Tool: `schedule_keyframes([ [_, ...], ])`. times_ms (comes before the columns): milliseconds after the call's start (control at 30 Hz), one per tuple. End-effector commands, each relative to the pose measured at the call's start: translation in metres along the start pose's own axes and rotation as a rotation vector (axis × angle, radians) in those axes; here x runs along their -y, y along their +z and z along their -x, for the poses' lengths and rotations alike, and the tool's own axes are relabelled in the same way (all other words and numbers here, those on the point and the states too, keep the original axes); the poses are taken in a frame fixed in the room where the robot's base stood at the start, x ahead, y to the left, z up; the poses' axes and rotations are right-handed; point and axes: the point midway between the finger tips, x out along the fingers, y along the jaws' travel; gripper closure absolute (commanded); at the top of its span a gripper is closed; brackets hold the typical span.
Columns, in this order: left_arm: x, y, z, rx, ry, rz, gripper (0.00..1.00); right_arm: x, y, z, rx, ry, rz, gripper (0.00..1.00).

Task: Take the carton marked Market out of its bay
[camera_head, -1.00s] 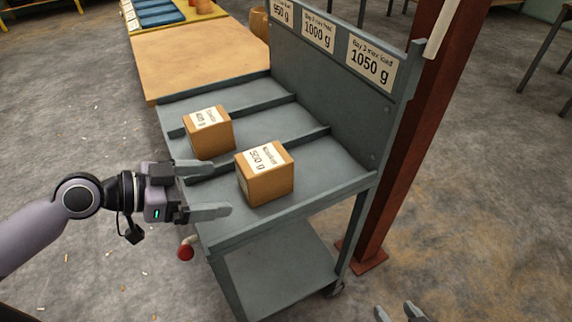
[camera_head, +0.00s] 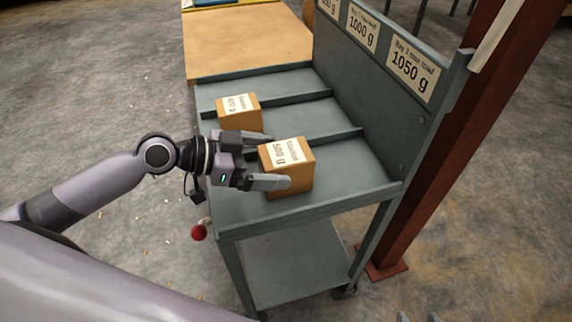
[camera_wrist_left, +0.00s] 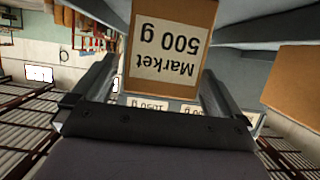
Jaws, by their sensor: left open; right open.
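The carton marked Market (camera_head: 298,179), a tan box labelled 500 g, stands upright in the nearest bay of the grey cart. In the left wrist view the carton (camera_wrist_left: 170,15) appears upside down, its label facing the camera. My left gripper (camera_head: 266,160) is open at its left side, one finger toward the far side and one in front of the near face. In the wrist view the carton's end lies between the fingertips; contact cannot be told. My right gripper (camera_head: 418,317) barely shows at the bottom edge, with its fingertips apart.
Another labelled carton (camera_head: 239,119) stands in the middle bay, across a low divider (camera_head: 340,135). The cart's back panel (camera_head: 370,95) carries load signs, Bay 3 reading 1050 g. A red-brown post (camera_head: 440,150) stands at the right. A wooden tabletop (camera_head: 240,45) adjoins behind.

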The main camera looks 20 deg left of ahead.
Motion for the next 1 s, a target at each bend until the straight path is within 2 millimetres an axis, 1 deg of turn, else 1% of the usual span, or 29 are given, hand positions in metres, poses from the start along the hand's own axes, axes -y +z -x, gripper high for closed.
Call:
schedule_keyframes([
  [33, 0.000, -0.003, -0.007, -0.003, 0.001, 0.002, 0.00, 0.000, -0.002, 0.002, 0.001, 0.000, 0.000, 0.43],
  [133, 0.001, -0.004, -0.020, -0.002, 0.001, 0.002, 0.00, 0.001, -0.003, 0.003, 0.001, 0.000, 0.000, 0.43],
  [300, 0.001, -0.003, -0.035, -0.001, 0.000, 0.001, 0.00, 0.000, -0.003, 0.004, 0.000, 0.001, 0.002, 0.43],
  [567, 0.001, -0.002, -0.037, 0.001, 0.000, 0.001, 0.00, 0.000, -0.002, 0.004, 0.001, 0.002, 0.003, 0.43],
  [600, 0.001, -0.002, -0.037, 0.001, 0.000, 0.001, 0.03, 0.000, -0.002, 0.004, 0.001, 0.002, 0.003, 0.43],
  [633, 0.001, -0.002, -0.037, 0.001, 0.000, 0.001, 0.13, 0.000, -0.002, 0.003, 0.001, 0.002, 0.003, 0.43],
  [667, 0.001, -0.002, -0.037, 0.001, 0.000, 0.000, 0.23, 0.000, -0.002, 0.003, 0.001, 0.002, 0.003, 0.43],
  [700, 0.001, -0.002, -0.037, 0.001, 0.000, 0.000, 0.36, -0.001, -0.002, 0.003, 0.001, 0.002, 0.003, 0.43],
  [767, 0.001, -0.002, -0.037, 0.001, 0.000, 0.000, 0.55, -0.001, -0.002, 0.003, 0.001, 0.003, 0.003, 0.43],
  [800, 0.001, -0.002, -0.037, 0.001, 0.000, 0.000, 0.68, -0.001, -0.002, 0.003, 0.001, 0.003, 0.003, 0.43],
  [833, 0.001, -0.004, -0.037, -0.004, -0.002, -0.001, 0.74, -0.001, -0.002, 0.004, 0.001, 0.003, 0.003, 0.43],
  [1000, 0.001, -0.004, -0.037, -0.004, -0.002, -0.001, 0.74, -0.001, -0.002, 0.003, 0.001, 0.003, 0.003, 0.43],
])
